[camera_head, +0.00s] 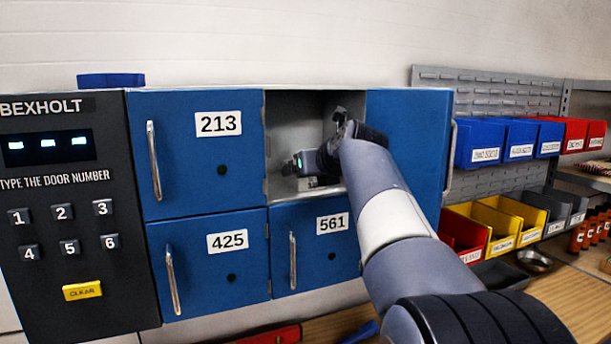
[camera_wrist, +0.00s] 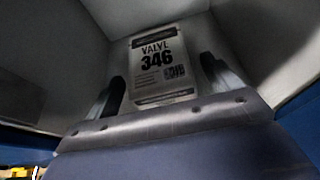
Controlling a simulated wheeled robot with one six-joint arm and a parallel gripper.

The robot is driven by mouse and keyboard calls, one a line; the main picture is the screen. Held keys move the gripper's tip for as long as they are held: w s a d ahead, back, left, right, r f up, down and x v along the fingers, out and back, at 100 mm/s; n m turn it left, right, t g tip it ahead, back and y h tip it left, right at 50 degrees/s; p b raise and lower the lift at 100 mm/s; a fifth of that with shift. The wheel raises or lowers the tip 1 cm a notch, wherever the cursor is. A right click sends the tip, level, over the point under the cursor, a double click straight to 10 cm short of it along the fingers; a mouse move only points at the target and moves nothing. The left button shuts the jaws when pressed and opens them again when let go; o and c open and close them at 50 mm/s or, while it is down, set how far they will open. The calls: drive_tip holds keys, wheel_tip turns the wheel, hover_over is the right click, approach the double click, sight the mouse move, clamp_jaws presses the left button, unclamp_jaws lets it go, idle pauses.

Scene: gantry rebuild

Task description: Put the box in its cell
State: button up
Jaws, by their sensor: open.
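The box (camera_wrist: 157,62), pale with a label reading "VALVE 346", stands inside the open cell in the wrist view. My gripper (camera_wrist: 163,82) is open, with one dark finger on each side of the box's near face. I cannot tell whether the fingers touch it. In the head view the open cell (camera_head: 290,115) is in the upper row, between door 213 and an open blue door (camera_head: 408,130). My arm reaches into this cell and hides much of it. The box is not clear in the head view.
Closed doors 213 (camera_head: 190,165), 425 (camera_head: 205,285) and 561 (camera_head: 340,262) surround the cell. A keypad panel (camera_head: 75,220) with a lit display is at left. The open door's handle (camera_head: 449,160) juts out at right. Coloured bins (camera_head: 482,143) hang beyond it.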

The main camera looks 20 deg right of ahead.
drive_tip(key=b+v, duration=0.1)
drive_tip(key=v, duration=0.7)
